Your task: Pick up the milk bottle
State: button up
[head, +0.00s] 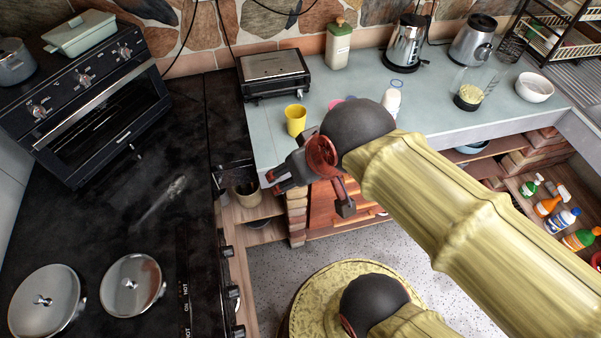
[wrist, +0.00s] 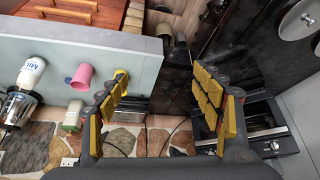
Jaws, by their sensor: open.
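The milk bottle (head: 391,103) is white and stands on the grey-blue counter (head: 360,78), just behind my arm, which hides its lower part in the head view. In the wrist view the milk bottle (wrist: 31,72) is at the far left with a blue label, next to the kettle. My gripper (head: 314,192) is open and empty, in front of the counter's front edge and to the left of the bottle. In the wrist view my gripper's yellow-padded fingers (wrist: 160,88) are spread wide, with the bottle well outside them to the left.
A yellow cup (head: 296,119) and a pink cup (wrist: 80,76) stand between gripper and bottle. A green-lidded canister (head: 339,44), a grill (head: 275,74), a kettle (head: 407,45), a blender (head: 469,94) and a white bowl (head: 534,87) are on the counter. The black stove is left.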

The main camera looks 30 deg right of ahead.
aim_at(392, 100)
jog(key=z, duration=1.45)
